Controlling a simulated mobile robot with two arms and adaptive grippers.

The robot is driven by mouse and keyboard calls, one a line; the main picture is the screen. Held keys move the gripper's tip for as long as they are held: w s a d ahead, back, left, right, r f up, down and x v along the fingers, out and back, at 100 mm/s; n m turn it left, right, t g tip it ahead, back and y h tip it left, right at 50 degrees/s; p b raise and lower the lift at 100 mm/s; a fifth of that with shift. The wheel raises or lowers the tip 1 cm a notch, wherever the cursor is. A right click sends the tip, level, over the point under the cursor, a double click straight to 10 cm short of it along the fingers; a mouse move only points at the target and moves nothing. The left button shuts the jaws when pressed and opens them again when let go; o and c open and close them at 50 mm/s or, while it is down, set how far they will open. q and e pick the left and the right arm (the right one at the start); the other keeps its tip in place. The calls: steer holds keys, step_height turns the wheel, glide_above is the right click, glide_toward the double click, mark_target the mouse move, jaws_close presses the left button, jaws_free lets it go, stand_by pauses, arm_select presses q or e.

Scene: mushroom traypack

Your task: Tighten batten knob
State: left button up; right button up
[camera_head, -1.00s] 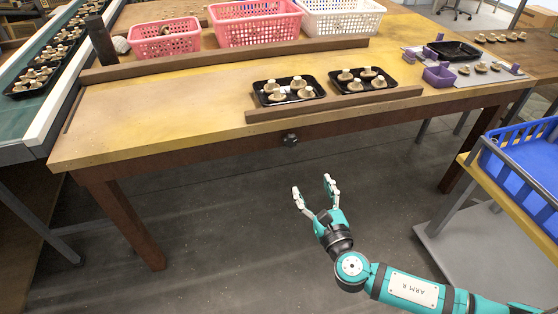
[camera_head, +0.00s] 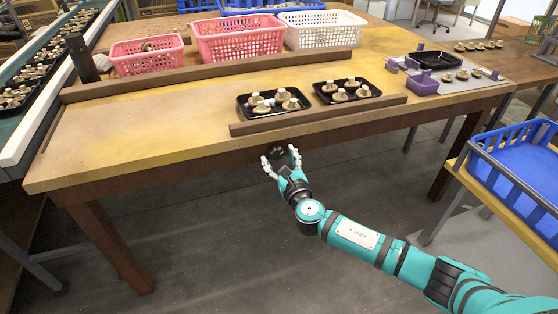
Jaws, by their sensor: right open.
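The batten knob (camera_head: 277,151) is a small dark knob on the front edge of the wooden table, below the front batten (camera_head: 320,115). The batten is a brown wooden strip lying along the table's front edge. My right gripper (camera_head: 281,158) is open, with its two pale fingers pointing up at the knob, one on each side of it in the picture. I cannot tell whether the fingers touch the knob. My left gripper is not in view.
Two black trays of mushrooms (camera_head: 239,108) (camera_head: 316,89) stand behind the batten. Pink and white baskets (camera_head: 150,60) (camera_head: 325,30) stand behind a rear strip (camera_head: 220,68). A blue crate (camera_head: 520,165) is at the right. A conveyor (camera_head: 30,130) runs along the left.

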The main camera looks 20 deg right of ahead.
steer(key=shift+w, duration=0.15)
steer(key=shift+c, duration=0.3)
steer(key=c, duration=1.1)
